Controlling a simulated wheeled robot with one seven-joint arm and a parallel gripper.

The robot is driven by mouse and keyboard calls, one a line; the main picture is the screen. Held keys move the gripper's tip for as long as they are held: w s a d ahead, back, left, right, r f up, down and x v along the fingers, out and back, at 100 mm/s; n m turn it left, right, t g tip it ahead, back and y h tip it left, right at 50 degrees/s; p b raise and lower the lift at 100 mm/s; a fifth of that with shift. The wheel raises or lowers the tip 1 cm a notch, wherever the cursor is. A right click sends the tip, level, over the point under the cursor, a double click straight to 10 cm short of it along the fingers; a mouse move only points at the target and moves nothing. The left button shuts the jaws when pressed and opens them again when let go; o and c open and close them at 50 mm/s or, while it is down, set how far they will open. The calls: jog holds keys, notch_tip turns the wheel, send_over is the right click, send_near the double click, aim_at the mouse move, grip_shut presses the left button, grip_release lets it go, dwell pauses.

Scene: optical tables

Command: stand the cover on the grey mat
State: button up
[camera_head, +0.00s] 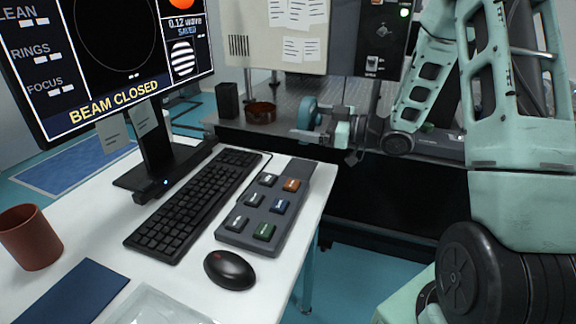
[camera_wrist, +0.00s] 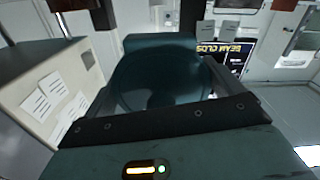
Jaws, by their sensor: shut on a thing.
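My gripper (camera_head: 320,130) is at the upper middle of the head view, in front of the optical table. It is shut on a dark teal, rounded thing (camera_head: 305,112), which seems to be the cover. In the wrist view the cover (camera_wrist: 160,75) fills the space between the fingers. Its lower part is hidden there by the black bar of my gripper. I cannot make out a grey mat for certain in either view.
The optical table (camera_head: 292,88) carries a brown round dish (camera_head: 261,112) and a black block (camera_head: 228,100) left of my gripper. The white desk (camera_head: 290,262) in front holds a keyboard (camera_head: 195,202), a button box (camera_head: 262,212), a mouse (camera_head: 230,269) and a brown mug (camera_head: 30,238).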

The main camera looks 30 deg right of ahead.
notch_tip(320, 180, down, 10)
jog(key=shift+r+b, duration=0.25)
jog(key=shift+b, duration=0.55)
jog(key=shift+f, duration=0.1)
jog(key=o, duration=0.6)
jog(key=shift+f, duration=0.1)
jog(key=shift+o, duration=0.8)
jog(key=shift+r, duration=0.25)
jog(key=v, duration=1.2)
jog(key=shift+f, duration=0.1)
